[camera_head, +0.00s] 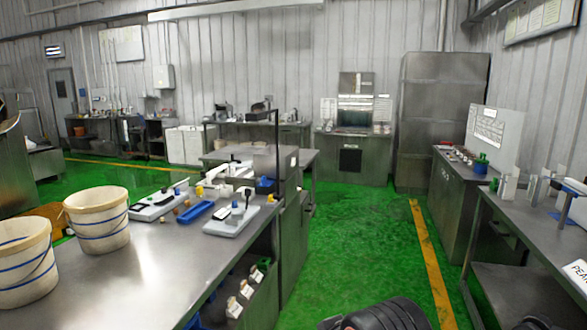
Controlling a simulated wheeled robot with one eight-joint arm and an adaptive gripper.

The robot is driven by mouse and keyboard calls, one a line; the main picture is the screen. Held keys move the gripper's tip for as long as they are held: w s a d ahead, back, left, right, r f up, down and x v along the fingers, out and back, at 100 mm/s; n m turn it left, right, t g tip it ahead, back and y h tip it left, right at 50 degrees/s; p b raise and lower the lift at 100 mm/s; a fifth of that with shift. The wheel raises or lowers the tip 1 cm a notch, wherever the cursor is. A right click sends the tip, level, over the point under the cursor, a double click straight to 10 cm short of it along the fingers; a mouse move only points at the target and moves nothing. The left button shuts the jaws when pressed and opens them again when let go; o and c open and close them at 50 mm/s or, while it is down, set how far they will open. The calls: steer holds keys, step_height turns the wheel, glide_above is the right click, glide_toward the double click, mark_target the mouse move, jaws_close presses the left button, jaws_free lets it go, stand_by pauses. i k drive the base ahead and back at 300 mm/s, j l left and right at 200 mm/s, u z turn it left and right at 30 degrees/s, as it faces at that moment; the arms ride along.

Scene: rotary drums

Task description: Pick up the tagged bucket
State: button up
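Two off-white buckets with blue bands stand upright on the metal table at the left. The nearer bucket (26,270) is cut off by the left edge of the picture. The farther bucket (98,222) stands just behind it and to the right, wholly in view. I cannot make out a tag on either one. A black ribbed part, likely of my arm, shows at the bottom centre, well right of the buckets. No gripper fingers show.
The steel table (150,275) also holds white scales (230,220), a blue tray (196,211) and small items. A dark post rises at its far right corner. A green floor aisle (345,240) is clear between it and the right-hand table (545,235).

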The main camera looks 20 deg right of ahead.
mark_target(98, 216)
steer(key=i+l, duration=0.25)
steer(key=i, duration=0.15)
steer(key=i+l+z, duration=0.15)
steer(key=i, duration=0.25)
steer(key=i+l, duration=0.3)
steer(key=i+l+z, duration=0.1)
steer(key=i, duration=0.4)
steer(key=l+u, duration=0.15)
steer(key=u, duration=1.55)
